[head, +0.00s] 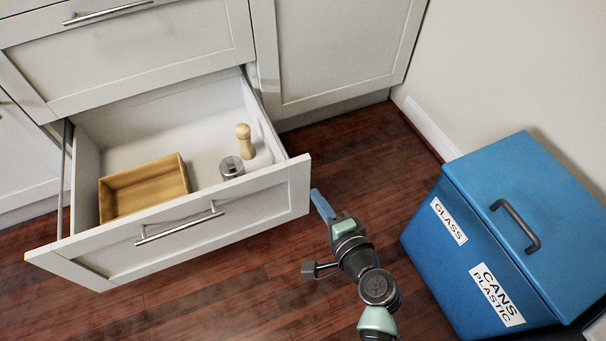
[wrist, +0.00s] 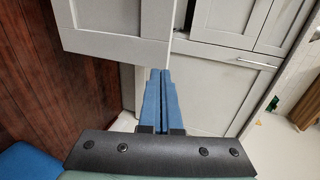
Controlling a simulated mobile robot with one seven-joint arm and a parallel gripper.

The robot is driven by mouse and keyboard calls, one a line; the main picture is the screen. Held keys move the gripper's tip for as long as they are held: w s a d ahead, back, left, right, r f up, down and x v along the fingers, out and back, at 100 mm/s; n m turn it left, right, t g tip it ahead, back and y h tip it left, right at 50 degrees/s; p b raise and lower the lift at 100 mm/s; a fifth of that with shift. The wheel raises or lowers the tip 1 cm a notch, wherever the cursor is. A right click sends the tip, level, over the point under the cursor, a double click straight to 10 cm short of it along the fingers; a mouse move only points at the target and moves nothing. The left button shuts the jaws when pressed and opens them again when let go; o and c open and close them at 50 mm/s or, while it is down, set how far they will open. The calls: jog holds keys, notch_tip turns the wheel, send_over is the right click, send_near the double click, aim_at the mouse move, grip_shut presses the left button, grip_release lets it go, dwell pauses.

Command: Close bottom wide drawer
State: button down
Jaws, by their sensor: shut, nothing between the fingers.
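The bottom wide drawer (head: 185,232) is white with a bar handle (head: 180,229) and is pulled well out from the cabinet in the head view. In it are a wooden box (head: 146,190), a metal-topped shaker (head: 231,168) and a wooden mill (head: 245,142). My gripper (head: 318,200) is shut, with blue fingers, just off the right end of the drawer front. In the wrist view my shut fingers (wrist: 161,80) point at the edge of a white panel (wrist: 118,38), which looks like the drawer front. I cannot tell whether they touch it.
A blue recycling bin (head: 520,230) stands right of my arm. A closed drawer (head: 130,55) is above the open one, and a cabinet door (head: 335,50) is behind my gripper. The dark wooden floor (head: 250,290) before the drawer is clear.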

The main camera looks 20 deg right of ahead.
aim_at(296, 164)
jog(key=x, duration=0.2)
jog(key=b+x, duration=0.1)
jog(key=x, duration=0.2)
jog(key=b+x, duration=0.1)
jog(key=x, duration=0.2)
jog(key=shift+r, duration=0.3)
jog(key=shift+w+r+b, duration=0.1)
jog(key=shift+w+b, duration=0.25)
jog(key=shift+w, duration=0.2)
jog(key=shift+w, duration=0.15)
